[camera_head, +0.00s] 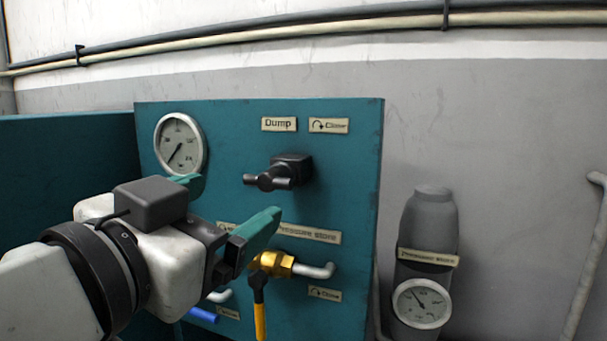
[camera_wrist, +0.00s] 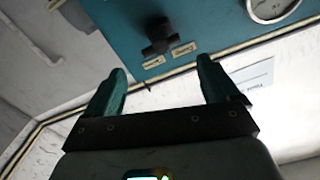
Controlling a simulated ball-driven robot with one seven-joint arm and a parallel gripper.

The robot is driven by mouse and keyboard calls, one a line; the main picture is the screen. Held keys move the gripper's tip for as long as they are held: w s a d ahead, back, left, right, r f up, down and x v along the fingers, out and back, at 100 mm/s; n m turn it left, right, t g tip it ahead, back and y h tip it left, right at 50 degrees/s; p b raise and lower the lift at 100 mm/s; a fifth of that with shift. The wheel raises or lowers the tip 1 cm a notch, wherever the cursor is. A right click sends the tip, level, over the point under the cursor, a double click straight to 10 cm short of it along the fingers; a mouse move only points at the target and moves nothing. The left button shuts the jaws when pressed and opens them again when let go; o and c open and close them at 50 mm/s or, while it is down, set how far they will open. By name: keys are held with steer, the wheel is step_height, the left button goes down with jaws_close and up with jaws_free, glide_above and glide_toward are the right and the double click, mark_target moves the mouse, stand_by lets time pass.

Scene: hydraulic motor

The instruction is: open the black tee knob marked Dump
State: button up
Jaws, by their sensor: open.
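The black tee knob (camera_head: 284,172) is mounted on the upper part of a teal panel (camera_head: 230,135), under the "Dump" label (camera_head: 278,124) and a "Close" label with a curved arrow (camera_head: 328,126). Its bar looks roughly horizontal in the head view. In the wrist view the knob (camera_wrist: 159,37) is beyond the fingertips, near the top edge, with both labels below it. My gripper (camera_head: 236,196) is open, with green fingers. It is in front of the panel, left of and below the knob. In the wrist view my gripper (camera_wrist: 161,72) is empty and apart from the knob.
A round gauge (camera_head: 180,144) is on the panel's upper left. Below the knob are a brass valve (camera_head: 272,264) with a yellow lever (camera_head: 260,317), a bent pipe, and a partly hidden blue handle (camera_head: 203,314). A grey cylinder (camera_head: 430,225) with a gauge stands to the right.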

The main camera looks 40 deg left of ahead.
mark_target(264, 182)
steer(key=p+x, duration=0.2)
steer(key=x, duration=0.9)
steer(key=shift+a+r, duration=0.1)
steer(key=shift+a, duration=0.05)
steer(key=c, duration=0.9)
